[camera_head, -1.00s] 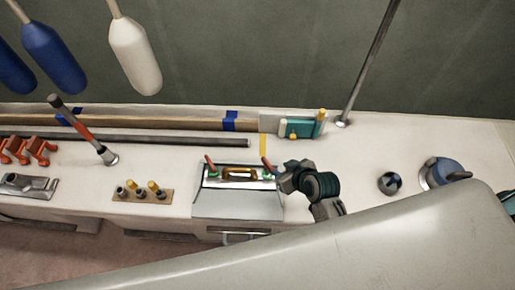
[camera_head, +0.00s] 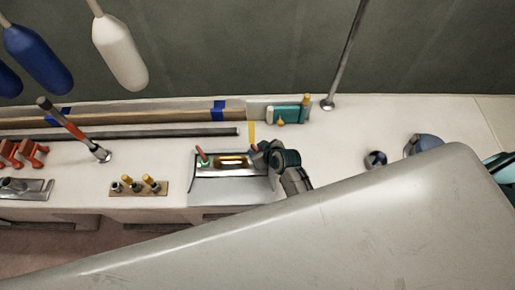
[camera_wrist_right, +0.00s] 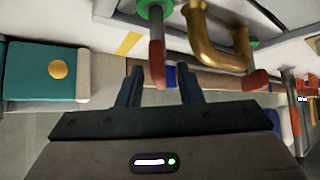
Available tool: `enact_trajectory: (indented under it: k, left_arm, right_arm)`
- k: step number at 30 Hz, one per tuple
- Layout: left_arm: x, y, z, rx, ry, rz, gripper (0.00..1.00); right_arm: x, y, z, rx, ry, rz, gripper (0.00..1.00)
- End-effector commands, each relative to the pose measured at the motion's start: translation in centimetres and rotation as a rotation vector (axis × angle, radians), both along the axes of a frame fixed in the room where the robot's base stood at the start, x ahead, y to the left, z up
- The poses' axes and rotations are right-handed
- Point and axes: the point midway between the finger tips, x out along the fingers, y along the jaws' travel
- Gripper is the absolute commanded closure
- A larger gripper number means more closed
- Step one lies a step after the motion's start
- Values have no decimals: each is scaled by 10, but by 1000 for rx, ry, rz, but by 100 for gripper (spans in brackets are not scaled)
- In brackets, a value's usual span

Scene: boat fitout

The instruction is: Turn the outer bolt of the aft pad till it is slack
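A metal fitting (camera_head: 228,189) with a brass handle (camera_head: 232,161) lies on the pale counter. A red-handled bolt (camera_head: 202,156) with a green base stands at its left end; another red handle (camera_head: 254,148) stands at its right end. My right gripper (camera_head: 262,150) is at that right end, partly covering it. In the right wrist view, my open gripper's two dark fingers (camera_wrist_right: 159,88) stand either side of a red handle (camera_wrist_right: 157,64) below a green collar. Gaps show on both sides of it. The brass handle (camera_wrist_right: 205,45) is beside it. Which bolt is the outer aft one, I cannot tell.
A teal block (camera_head: 287,114) with yellow knobs lies behind the gripper. A metal pole (camera_head: 343,60) rises behind. A small block with brass pegs (camera_head: 140,188) and a red-handled lever (camera_head: 75,130) are left. A large pale surface (camera_head: 330,230) covers the foreground.

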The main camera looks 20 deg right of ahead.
Motion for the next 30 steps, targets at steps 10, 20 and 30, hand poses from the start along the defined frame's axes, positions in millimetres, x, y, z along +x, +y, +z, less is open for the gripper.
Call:
enact_trajectory:
  k: [10,20,30]
  left_arm:
    - [-21,0,-2,1,28,1,64]
    - [-16,0,-2,1,21,1,64]
    - [-14,0,-12,1,18,0,64]
  right_arm:
    - [0,0,0,0,0,0,93]
    - [0,0,0,0,0,13,100]
    - [1,-1,-2,-1,-1,178,100]
